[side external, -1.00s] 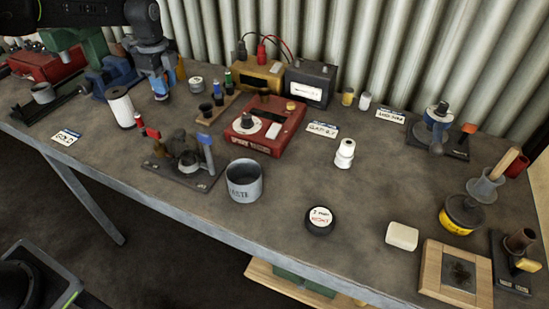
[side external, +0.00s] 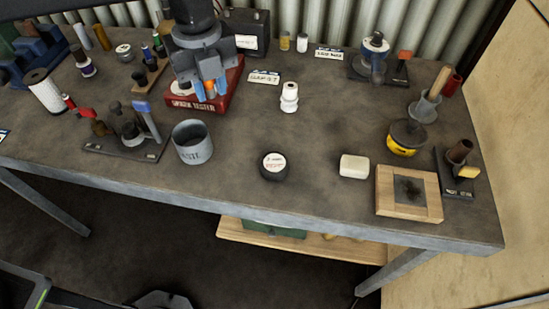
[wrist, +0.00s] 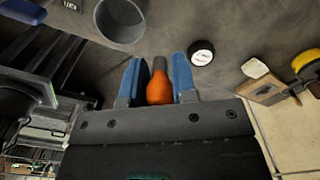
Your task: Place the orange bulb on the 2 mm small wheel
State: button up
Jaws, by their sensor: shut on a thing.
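My gripper (side external: 205,94) is shut on the orange bulb (side external: 210,86) and holds it over the red spark tester in the side view. In the wrist view the orange bulb (wrist: 160,88), with its dark neck, sits between the blue fingers of my gripper (wrist: 158,62). The 2 mm small wheel (side external: 273,169) is a squat black round piece with a white lettered top, standing on the bench near its front edge. It also shows in the wrist view (wrist: 201,53), ahead and right of the bulb. Its top looks bare.
A grey can (side external: 192,143) stands left of the wheel. A white spool-like piece (side external: 289,97) stands behind it, and a pale block (side external: 354,166) to its right. The red spark tester (side external: 205,103) is below my gripper. Bench around the wheel is clear.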

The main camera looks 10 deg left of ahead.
send_over(275, 162)
notch_tip(275, 162, down, 7)
jog(key=shift+a+r, duration=0.1)
jog(key=shift+f, duration=2.1)
jog(key=shift+f, duration=0.15)
jog(key=o, duration=0.7)
jog(key=shift+o, duration=0.2)
notch_tip(275, 162, up, 12)
jog(key=shift+r, duration=0.2)
